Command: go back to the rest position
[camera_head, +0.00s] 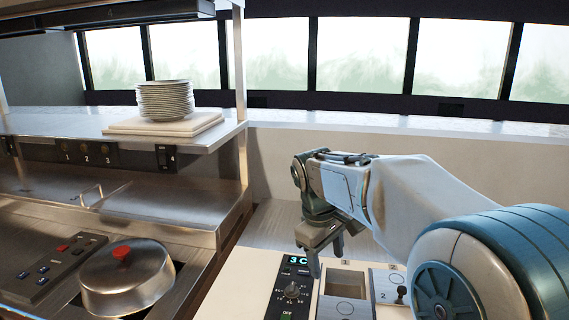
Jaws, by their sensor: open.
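My gripper (327,262) hangs from my arm, pointing down above the white counter unit (238,285) at the middle right. Its two fingers are apart with nothing between them. It is close to the control panel (291,290) with a dial and a green display, and to a square opening (347,281) in the counter. My arm reaches in from the right and covers part of the counter behind it.
A metal lid with a red knob (126,279) sits at the lower left, beside a dark switch panel (55,268). A stack of plates (165,100) stands on a white board (186,126) on the steel shelf (60,122). A shelf post (241,100) stands left of my gripper.

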